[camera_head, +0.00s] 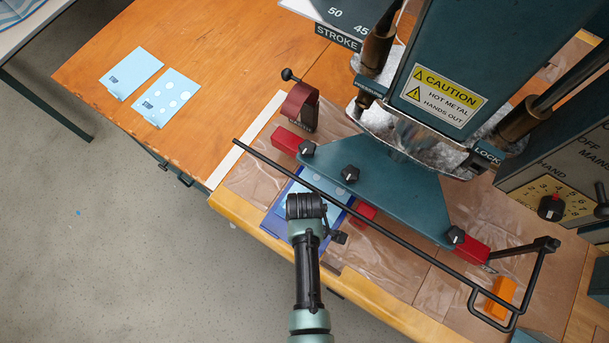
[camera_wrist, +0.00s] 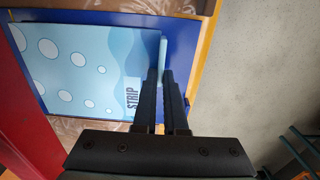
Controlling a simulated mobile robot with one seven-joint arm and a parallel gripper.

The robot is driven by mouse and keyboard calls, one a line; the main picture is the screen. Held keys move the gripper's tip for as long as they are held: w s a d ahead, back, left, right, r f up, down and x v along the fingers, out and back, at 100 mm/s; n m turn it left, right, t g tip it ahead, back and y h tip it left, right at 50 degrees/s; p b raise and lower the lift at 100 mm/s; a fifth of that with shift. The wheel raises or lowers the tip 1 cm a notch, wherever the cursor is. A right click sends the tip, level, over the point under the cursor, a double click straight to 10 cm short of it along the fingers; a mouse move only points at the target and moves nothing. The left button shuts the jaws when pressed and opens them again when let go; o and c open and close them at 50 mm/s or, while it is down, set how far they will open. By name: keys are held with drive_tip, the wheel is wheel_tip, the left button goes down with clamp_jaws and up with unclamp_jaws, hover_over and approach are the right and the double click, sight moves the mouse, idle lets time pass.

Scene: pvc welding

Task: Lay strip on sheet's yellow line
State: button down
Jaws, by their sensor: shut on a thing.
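The light-blue strip (camera_wrist: 80,68), with white dots and the word STRIP, lies flat over a dark blue sheet (camera_wrist: 185,50) in the wrist view. My gripper (camera_wrist: 161,78) is shut on the strip's right edge tab. In the head view my gripper (camera_head: 306,207) is above the blue sheet (camera_head: 277,211), at the front of the press, and hides much of the strip. A pale bit of the strip (camera_head: 300,189) shows beyond it. No yellow line on the sheet is visible; the strip may cover it. I cannot tell whether strip and sheet touch.
A green press plate (camera_head: 375,190) with red blocks (camera_head: 287,140) stands just behind the sheet. A long black bar (camera_head: 390,232) crosses above my work area. Two light-blue pieces (camera_head: 131,72) (camera_head: 166,97) lie on the wooden table at left. An orange block (camera_head: 500,296) is at right.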

drive_tip(key=shift+w+f, duration=0.1)
drive_tip(key=shift+f, duration=0.15)
idle(0.8)
drive_tip(key=c, duration=0.9)
unclamp_jaws()
drive_tip(key=shift+r, duration=0.1)
drive_tip(key=shift+s+a+r+p, duration=0.1)
drive_tip(key=shift+s+r+p, duration=0.1)
drive_tip(key=shift+r+p, duration=0.75)
drive_tip(key=shift+s+a+r+p, duration=0.1)
drive_tip(key=shift+s+r+p, duration=0.1)
drive_tip(key=shift+r+p, duration=0.65)
drive_tip(key=s+a+p, duration=0.1)
drive_tip(key=s+a+r+p, duration=0.1)
drive_tip(key=s+p, duration=0.1)
drive_tip(key=shift+r, duration=0.15)
drive_tip(key=s+a+p, duration=0.1)
drive_tip(key=s+a+r+p, duration=0.1)
drive_tip(key=s+p, duration=0.1)
drive_tip(key=shift+s+a+r+p, duration=0.2)
drive_tip(key=shift+s+a+p, duration=0.1)
drive_tip(key=shift+a, duration=0.1)
